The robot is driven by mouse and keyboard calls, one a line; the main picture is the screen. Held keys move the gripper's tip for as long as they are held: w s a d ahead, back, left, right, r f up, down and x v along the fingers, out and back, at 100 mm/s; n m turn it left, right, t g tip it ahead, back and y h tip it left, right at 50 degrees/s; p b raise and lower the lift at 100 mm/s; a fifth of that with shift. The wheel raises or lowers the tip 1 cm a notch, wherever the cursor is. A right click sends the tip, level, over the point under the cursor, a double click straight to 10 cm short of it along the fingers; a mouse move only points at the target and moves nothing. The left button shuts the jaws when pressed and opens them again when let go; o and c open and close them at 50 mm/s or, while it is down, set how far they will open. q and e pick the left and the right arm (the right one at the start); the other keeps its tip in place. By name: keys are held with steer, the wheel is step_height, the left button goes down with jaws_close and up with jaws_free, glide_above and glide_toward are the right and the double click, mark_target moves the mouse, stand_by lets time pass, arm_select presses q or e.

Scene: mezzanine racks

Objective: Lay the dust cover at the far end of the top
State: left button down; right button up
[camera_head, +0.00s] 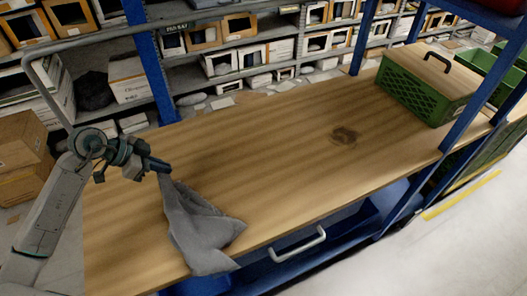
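The dust cover (202,230) is a grey, crumpled cloth. It hangs from my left gripper (162,168), and its lower part rests at the near left edge of the wooden top (270,150). My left gripper is shut on an upper end of the cloth, just above the top; its fingertips are partly hidden by the cloth. The far end of the top, at the upper right, carries a green crate (412,95) with a wooden lid and dark handle. My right gripper is not in view.
Blue posts (150,60) rise along the edges. A grey handle (298,244) sticks out at the near edge. Shelves with boxes (237,27) stand behind, and cardboard boxes (20,145) are at left.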

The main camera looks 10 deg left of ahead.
arm_select(q)
steer(key=shift+s+f, duration=0.1)
steer(key=shift+f, duration=0.6)
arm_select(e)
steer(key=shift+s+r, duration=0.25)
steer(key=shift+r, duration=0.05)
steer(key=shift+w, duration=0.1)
arm_select(q)
steer(key=c, duration=2)
jaws_free()
steer(key=o, duration=1.1)
steer(key=shift+c, duration=0.2)
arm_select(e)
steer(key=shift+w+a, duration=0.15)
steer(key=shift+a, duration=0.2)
